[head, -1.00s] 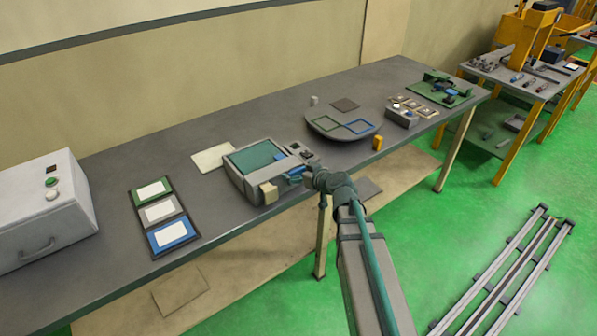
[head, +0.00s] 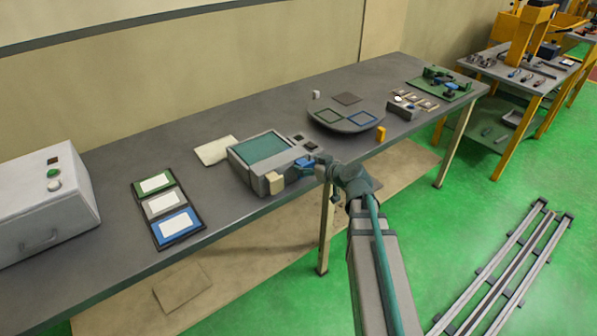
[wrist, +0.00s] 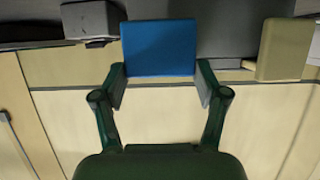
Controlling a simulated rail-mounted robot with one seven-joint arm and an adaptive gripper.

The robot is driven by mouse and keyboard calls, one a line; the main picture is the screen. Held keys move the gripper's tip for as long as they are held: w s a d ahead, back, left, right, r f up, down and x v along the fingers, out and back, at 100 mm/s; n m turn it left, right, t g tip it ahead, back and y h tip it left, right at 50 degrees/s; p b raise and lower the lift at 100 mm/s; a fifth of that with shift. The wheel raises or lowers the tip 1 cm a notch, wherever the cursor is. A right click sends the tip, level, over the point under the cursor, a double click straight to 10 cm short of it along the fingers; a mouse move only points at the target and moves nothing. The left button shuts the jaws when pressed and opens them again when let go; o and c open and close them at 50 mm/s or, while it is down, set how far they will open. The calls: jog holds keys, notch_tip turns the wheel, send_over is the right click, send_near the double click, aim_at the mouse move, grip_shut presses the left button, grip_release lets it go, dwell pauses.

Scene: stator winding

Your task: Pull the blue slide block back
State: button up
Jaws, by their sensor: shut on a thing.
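The blue slide block (head: 304,163) sits at the front right of a grey device with a teal top (head: 264,150), on the table's front edge. In the wrist view the blue block (wrist: 160,47) is centred, its flat face toward me. My gripper (wrist: 160,80) has one finger on each side of the block's lower edge and is shut on it. In the head view my gripper (head: 320,168) reaches the block from the front right, and my arm hides part of that side.
A cream block (head: 275,183) stands just left of the blue block; it also shows in the wrist view (wrist: 285,48). Framed cards (head: 166,210) lie to the left. A round grey tray (head: 346,128) and a small orange block (head: 380,134) are to the right.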

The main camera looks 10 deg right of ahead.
jog(key=shift+s, duration=0.4)
jog(key=shift+d+f, duration=0.1)
jog(key=o, duration=1.7)
jog(key=v, duration=0.7)
jog(key=shift+s+d, duration=0.1)
jog(key=shift+s, duration=0.05)
